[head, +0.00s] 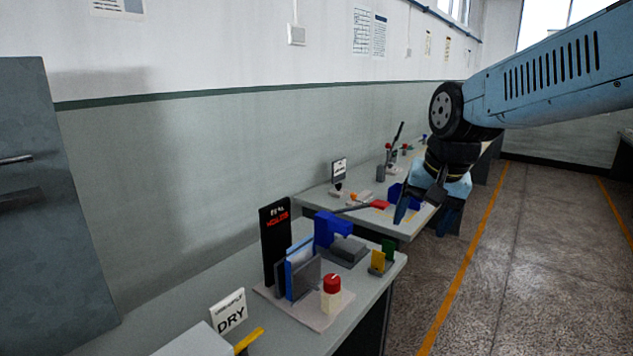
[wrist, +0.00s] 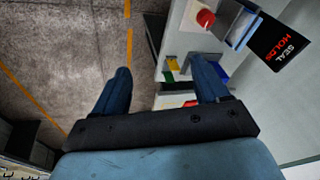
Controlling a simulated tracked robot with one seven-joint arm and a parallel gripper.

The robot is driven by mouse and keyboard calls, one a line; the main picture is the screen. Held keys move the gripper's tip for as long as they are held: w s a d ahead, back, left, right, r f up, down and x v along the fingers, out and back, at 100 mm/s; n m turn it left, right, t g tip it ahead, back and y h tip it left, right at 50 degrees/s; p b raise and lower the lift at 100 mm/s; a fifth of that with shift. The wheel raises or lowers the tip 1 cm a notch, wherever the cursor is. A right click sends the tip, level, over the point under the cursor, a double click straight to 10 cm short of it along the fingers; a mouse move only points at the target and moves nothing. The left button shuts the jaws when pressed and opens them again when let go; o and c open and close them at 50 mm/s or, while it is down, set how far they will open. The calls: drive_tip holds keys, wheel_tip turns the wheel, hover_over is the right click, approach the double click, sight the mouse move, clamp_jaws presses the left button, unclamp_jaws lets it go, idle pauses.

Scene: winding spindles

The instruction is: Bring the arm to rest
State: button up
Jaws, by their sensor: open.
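My gripper (head: 424,212) hangs at the end of my blue arm on the right of the head view, over the aisle-side edge of the benches. In the wrist view my gripper (wrist: 160,88) shows two blue fingers set wide apart, with nothing held between them. The gap between them looks down on speckled floor and a bench edge. No object is seen touching the fingers.
The near bench (head: 250,272) carries a black "HOLDS" sign (head: 276,240), a red-topped block (head: 332,292), a blue device (head: 330,230) and a "DRY" sign (head: 230,312). A farther bench (head: 318,195) holds small parts. The aisle floor (head: 510,270) is clear.

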drive_tip(key=s+d+n+t+h, duration=0.1)
drive_tip(key=s+d+n+t, duration=0.1)
drive_tip(key=s, duration=0.8)
drive_tip(key=shift+s+d+r+n, duration=0.2)
drive_tip(key=shift+d+r+n, duration=0.2)
drive_tip(key=shift+d+n, duration=0.55)
drive_tip(key=shift+d+m, duration=0.25)
idle(2.5)
